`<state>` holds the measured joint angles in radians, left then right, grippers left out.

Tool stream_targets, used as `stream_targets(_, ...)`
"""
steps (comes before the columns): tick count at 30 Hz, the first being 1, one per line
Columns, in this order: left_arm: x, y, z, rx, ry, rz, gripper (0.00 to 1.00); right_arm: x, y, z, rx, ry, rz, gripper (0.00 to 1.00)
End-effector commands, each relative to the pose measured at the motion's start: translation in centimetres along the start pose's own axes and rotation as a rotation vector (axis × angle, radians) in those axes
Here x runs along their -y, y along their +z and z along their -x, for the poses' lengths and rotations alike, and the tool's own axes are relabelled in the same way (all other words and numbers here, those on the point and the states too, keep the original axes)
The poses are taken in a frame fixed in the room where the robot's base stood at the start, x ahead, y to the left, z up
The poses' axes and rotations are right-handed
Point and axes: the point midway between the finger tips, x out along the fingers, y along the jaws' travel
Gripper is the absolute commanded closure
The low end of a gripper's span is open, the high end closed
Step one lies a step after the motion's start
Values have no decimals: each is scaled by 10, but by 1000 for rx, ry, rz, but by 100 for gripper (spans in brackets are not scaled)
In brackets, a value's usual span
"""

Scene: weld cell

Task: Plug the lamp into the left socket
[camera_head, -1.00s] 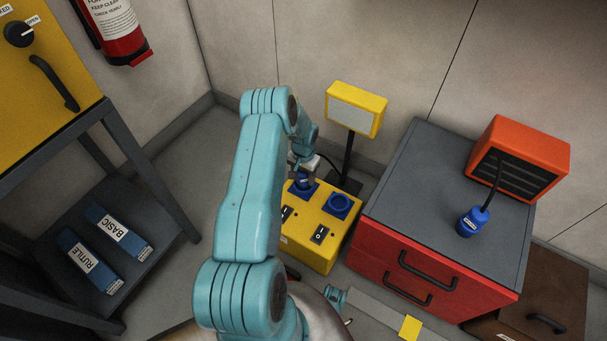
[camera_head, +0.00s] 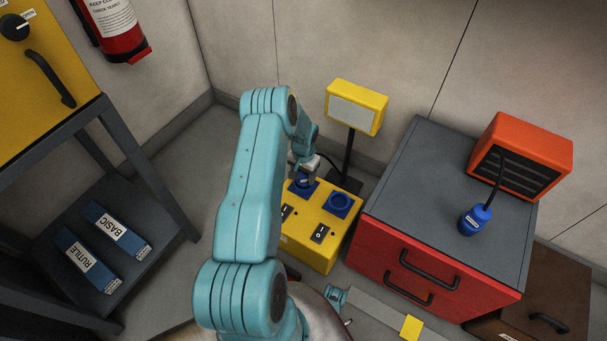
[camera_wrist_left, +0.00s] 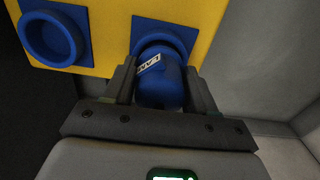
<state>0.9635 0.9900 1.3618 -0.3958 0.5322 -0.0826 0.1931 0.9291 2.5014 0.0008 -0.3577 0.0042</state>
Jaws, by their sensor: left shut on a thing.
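The yellow lamp (camera_head: 356,107) stands on a dark post behind the yellow socket box (camera_head: 313,262). My left gripper (camera_head: 308,172) is over the box's left socket (camera_head: 297,193). It is shut on the blue lamp plug (camera_wrist_left: 160,82), whose "LAMP" label shows between the fingers in the left wrist view. The plug's far end meets the left socket, which shows at the right there (camera_wrist_left: 184,38); how deep it sits is hidden. The right socket (camera_head: 340,205) is empty and also shows in the left wrist view (camera_wrist_left: 50,40). My right gripper is not in view.
An orange heater (camera_head: 524,155) and its blue plug (camera_head: 474,220) rest on the red drawer cabinet (camera_head: 425,285), right of the box. A dark shelf stand (camera_head: 150,180) is at left.

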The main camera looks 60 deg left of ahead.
Motion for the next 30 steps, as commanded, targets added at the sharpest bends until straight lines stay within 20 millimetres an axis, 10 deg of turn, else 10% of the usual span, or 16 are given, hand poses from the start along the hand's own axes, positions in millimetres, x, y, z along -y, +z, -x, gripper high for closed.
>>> stream_targets(4,0,0,-4,-1,0,0,82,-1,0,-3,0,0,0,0)
stream_targets(5,0,0,-4,-1,0,0,41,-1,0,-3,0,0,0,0)
stream_targets(6,0,0,-3,-1,0,0,33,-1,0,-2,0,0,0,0)
stream_targets(30,0,0,39,0,0,0,33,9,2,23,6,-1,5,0)
